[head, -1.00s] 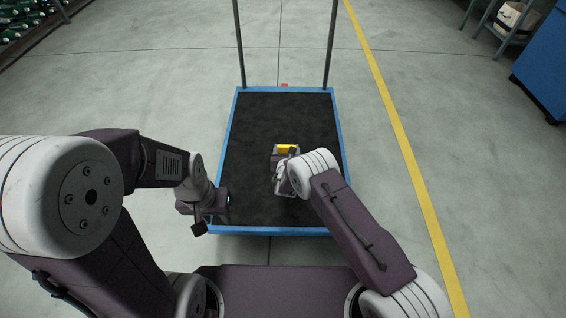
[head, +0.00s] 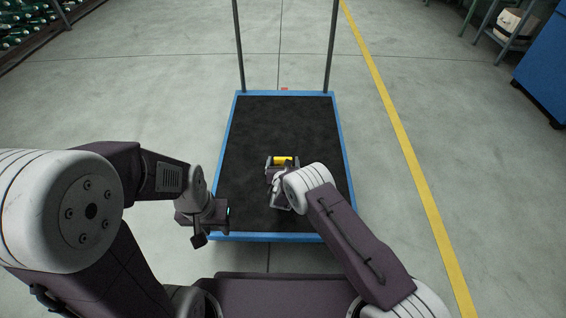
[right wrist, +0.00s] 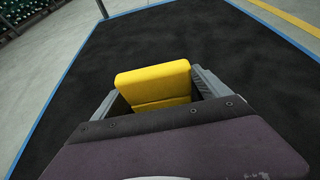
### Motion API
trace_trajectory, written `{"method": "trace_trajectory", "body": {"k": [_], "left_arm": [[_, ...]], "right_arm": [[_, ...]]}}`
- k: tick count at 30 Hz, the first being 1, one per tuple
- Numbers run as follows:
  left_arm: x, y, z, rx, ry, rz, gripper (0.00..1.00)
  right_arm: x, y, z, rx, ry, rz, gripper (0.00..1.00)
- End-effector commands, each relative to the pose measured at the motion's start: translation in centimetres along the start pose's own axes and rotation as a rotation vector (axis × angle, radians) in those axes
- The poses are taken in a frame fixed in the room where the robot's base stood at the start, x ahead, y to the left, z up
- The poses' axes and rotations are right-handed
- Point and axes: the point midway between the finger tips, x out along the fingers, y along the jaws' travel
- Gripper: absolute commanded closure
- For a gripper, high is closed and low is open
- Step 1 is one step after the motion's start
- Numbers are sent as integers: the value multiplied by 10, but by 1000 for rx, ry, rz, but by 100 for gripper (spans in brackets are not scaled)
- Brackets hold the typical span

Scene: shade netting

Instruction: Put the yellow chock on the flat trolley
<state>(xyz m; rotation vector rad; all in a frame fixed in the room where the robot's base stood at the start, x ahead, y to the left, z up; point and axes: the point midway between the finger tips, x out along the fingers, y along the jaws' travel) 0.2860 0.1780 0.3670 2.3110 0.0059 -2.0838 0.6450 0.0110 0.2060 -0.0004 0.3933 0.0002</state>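My right gripper (head: 282,163) is around the chock, one finger on each side. In the right wrist view the chock (right wrist: 155,84) stands between the fingers, with narrow dark gaps beside it, so the gripper looks open. My left gripper (head: 222,216) hangs at the trolley's near left corner, away from the chock; its fingers are too unclear to read.
The trolley's upright handle posts (head: 331,45) rise at its far end. The deck beyond the chock is bare. A yellow floor line (head: 400,140) runs to the right. A blue cabinet (head: 543,70) stands far right, and a rack of green bottles (head: 25,25) far left.

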Motion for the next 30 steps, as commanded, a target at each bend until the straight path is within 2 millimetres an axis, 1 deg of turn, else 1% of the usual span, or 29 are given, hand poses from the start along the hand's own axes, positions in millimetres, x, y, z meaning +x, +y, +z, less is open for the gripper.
{"method": "trace_trajectory", "body": {"k": [7,10,14,18,21,25,27,30], "left_arm": [[-1,0,0,0,0,0,64],[-8,0,-1,0,0,0,64],[-30,1,-3,0,0,0,64],[-55,1,-6,0,0,0,64],[-68,1,-7,0,0,0,64],[-79,2,-8,0,0,0,64],[-83,2,-9,0,0,0,64],[-84,2,-9,0,0,0,64]], "right_arm": [[0,0,1,0,0,0,15],[-5,0,6,-1,1,0,15],[-30,1,10,-3,3,1,15],[-64,1,11,-4,4,2,15],[-86,1,10,-4,3,2,15],[-108,1,8,-2,1,2,15],[-116,0,6,-2,2,1,15],[-121,0,4,0,0,1,15]]}}
